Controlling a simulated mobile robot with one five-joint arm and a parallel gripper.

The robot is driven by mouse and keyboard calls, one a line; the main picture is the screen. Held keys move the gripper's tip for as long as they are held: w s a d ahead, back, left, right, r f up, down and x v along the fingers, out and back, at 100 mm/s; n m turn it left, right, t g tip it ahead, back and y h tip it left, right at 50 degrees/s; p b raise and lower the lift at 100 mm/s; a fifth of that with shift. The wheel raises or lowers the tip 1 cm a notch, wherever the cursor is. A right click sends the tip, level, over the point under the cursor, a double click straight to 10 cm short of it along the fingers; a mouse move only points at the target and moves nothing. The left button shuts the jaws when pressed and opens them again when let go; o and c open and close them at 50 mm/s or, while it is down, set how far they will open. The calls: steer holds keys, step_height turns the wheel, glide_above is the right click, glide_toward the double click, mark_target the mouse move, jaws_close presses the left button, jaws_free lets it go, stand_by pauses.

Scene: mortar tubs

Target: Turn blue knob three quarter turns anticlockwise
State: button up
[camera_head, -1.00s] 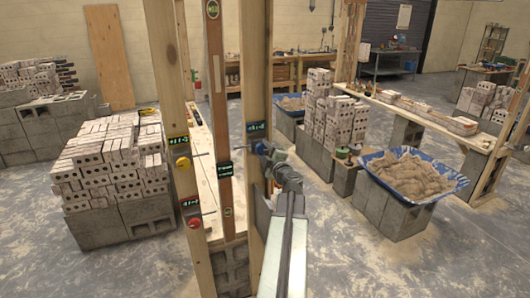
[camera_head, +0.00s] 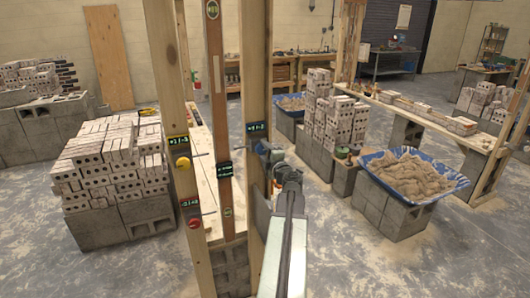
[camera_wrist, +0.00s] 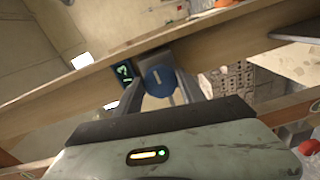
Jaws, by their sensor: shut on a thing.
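The blue knob (camera_head: 263,147) sits on the right wooden post, just under a small dark display with green digits (camera_head: 257,127). The wrist view shows the knob's round blue face (camera_wrist: 160,82) with a pale line mark, and a display (camera_wrist: 124,73) beside it. My gripper (camera_head: 274,157) reaches the knob from the right. In the wrist view its two fingers (camera_wrist: 161,97) stand on either side of the knob, shut on it. A yellow knob (camera_head: 183,163) and a red knob (camera_head: 195,222) are on the left post, each with its own display.
A middle upright board (camera_head: 220,110) stands between the two posts. A brick stack on blocks (camera_head: 110,165) is at left. A blue mortar tub (camera_head: 462,185) stands on blocks at right. The floor at front right is clear.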

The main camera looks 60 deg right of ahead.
steer(key=o, duration=1.4)
steer(key=v, duration=0.7)
steer(key=shift+s+a, duration=0.25)
steer(key=shift+s, duration=0.05)
